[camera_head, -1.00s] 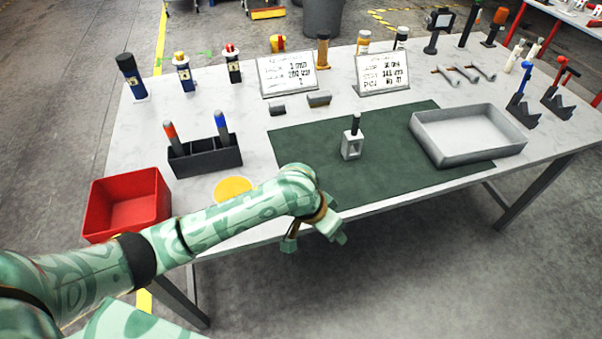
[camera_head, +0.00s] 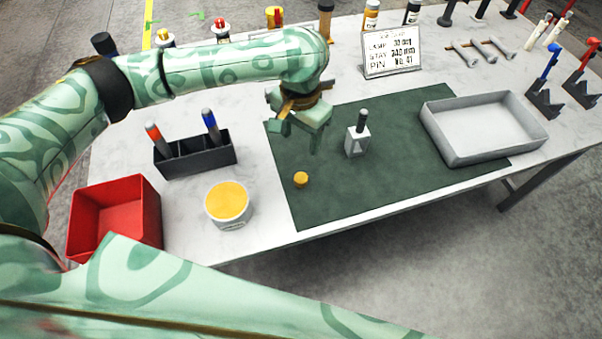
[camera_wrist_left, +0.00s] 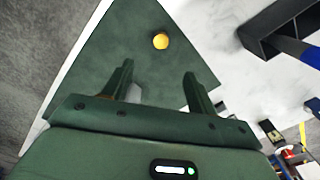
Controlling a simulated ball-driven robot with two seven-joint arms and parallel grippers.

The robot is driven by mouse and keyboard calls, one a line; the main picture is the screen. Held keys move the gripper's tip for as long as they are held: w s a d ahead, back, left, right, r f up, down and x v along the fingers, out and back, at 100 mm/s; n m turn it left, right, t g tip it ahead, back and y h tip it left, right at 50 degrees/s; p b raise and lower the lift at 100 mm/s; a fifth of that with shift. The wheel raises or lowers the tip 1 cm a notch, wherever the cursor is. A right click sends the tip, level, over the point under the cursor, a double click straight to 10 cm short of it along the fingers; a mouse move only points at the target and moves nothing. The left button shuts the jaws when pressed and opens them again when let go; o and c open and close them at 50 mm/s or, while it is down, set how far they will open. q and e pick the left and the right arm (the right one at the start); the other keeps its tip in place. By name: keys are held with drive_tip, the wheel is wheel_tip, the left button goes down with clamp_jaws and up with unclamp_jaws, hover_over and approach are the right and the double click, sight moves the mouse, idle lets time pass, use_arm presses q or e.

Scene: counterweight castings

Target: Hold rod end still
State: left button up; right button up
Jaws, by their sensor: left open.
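The rod end (camera_head: 357,141), a pale grey block with a dark rod standing up from it, is upright on the dark green mat (camera_head: 400,185). My left gripper (camera_head: 299,134) is above the mat, to the left of the rod end and apart from it. Its jaws are open and empty, pointing down. In the left wrist view the two spread fingers (camera_wrist_left: 157,86) show with bare mat and a small yellow piece (camera_wrist_left: 160,41) beyond them. My right gripper is not in view.
The small yellow piece (camera_head: 301,180) lies on the mat's left part. Left of the mat are a yellow-topped tub (camera_head: 229,220), a dark marker holder (camera_head: 195,160) and a red bin (camera_head: 140,210). A grey tray (camera_head: 450,150) is on the right. A sign (camera_head: 390,70) stands behind.

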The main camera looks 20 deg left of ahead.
use_arm(q)
drive_tip(key=b, duration=0.5)
hover_over(301, 177)
drive_tip(key=f, duration=1.1)
drive_tip(key=shift+s+f, duration=0.15)
drive_tip(key=shift+s, duration=0.15)
drive_tip(key=shift+f, duration=0.1)
drive_tip(key=f+b, duration=0.2)
drive_tip(key=f, duration=0.1)
drive_tip(key=f+b, duration=0.1)
drive_tip(key=f, duration=0.1)
drive_tip(key=shift+w+f+b, duration=0.15)
drive_tip(key=shift+w+b, duration=0.15)
drive_tip(key=shift+b, duration=0.05)
drive_tip(key=shift+r, duration=0.2)
drive_tip(key=c, duration=1.1)
